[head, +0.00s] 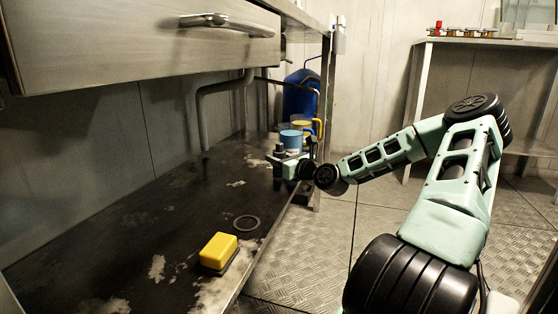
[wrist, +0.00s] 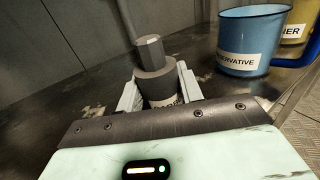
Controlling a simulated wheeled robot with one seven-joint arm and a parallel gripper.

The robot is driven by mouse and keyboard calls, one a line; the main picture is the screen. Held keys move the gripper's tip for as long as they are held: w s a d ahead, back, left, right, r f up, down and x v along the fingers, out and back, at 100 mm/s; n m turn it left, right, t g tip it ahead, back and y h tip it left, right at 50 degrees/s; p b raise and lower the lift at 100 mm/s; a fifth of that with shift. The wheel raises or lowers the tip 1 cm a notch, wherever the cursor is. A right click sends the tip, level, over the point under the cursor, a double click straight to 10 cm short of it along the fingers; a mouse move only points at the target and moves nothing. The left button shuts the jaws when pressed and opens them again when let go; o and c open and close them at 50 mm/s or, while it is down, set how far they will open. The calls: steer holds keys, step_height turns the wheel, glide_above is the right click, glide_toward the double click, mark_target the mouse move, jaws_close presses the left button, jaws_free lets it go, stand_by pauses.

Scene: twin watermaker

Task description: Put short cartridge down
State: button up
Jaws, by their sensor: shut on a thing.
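The short cartridge (wrist: 157,80) is a dark grey cylinder with a narrower hexagonal top and a pale printed label low on its body. It stands between the two pale fingers of my gripper (wrist: 160,92), which is shut on it. In the head view the cartridge (head: 279,151) is small, at the far end of the dark lower shelf (head: 130,225). My gripper (head: 278,163) reaches in there from the right. The cartridge's lower end is hidden by my gripper in the wrist view, so I cannot tell whether it touches the shelf.
A blue cup (wrist: 252,40) labelled "...ERVATIVE" stands right of the cartridge, with a yellow container (wrist: 298,28) behind it. A blue tank (head: 300,95) stands farther back. A yellow block (head: 218,250) and a dark ring (head: 247,223) lie on the near shelf. A drawer (head: 140,40) overhangs the shelf.

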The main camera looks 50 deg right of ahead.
steer(key=o, duration=1.1)
steer(key=shift+c, duration=0.2)
steer(key=s+a+p, duration=0.1)
steer(key=s+p, duration=0.5)
steer(key=s, duration=0.6)
steer(key=shift+a, duration=0.3)
